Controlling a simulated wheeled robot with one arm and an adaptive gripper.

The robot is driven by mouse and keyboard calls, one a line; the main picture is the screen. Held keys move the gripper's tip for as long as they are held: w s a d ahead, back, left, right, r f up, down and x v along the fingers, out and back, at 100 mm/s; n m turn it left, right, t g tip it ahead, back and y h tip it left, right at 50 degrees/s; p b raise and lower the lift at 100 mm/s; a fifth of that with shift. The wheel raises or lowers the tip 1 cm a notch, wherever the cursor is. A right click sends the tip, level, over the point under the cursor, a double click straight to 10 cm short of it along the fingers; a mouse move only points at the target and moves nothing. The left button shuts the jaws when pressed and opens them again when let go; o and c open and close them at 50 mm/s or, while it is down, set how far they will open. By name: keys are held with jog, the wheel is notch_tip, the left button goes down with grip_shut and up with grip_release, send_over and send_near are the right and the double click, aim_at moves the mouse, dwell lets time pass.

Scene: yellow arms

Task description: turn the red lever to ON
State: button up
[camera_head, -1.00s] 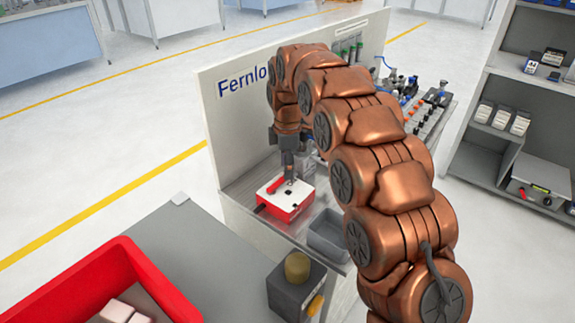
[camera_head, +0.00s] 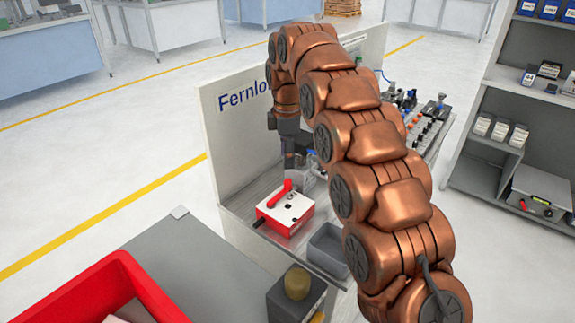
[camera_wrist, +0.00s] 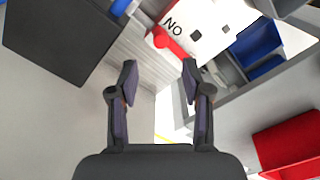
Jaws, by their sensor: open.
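The red lever (camera_head: 278,195) is on top of a red box with a white top (camera_head: 290,209), on a bench in front of an upright panel. The lettering ON shows on the white top. In the wrist view the box top (camera_wrist: 200,28) is at the upper middle, its lettering upside down. My gripper (camera_wrist: 160,75) is open and empty. In the head view my gripper (camera_head: 293,168) hangs just above and behind the lever, apparently clear of it; its fingertips are hard to make out.
A grey bin (camera_head: 328,250) stands right of the box. A dark block with a yellowish round top (camera_head: 297,283) is nearer. A red crate (camera_head: 112,290) stands on the front-left table. The labelled panel (camera_head: 232,140) rises behind the box.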

notch_tip(320, 180, up, 4)
jog(key=shift+f, duration=0.1)
dwell(0.4)
jog(key=shift+d, duration=0.1)
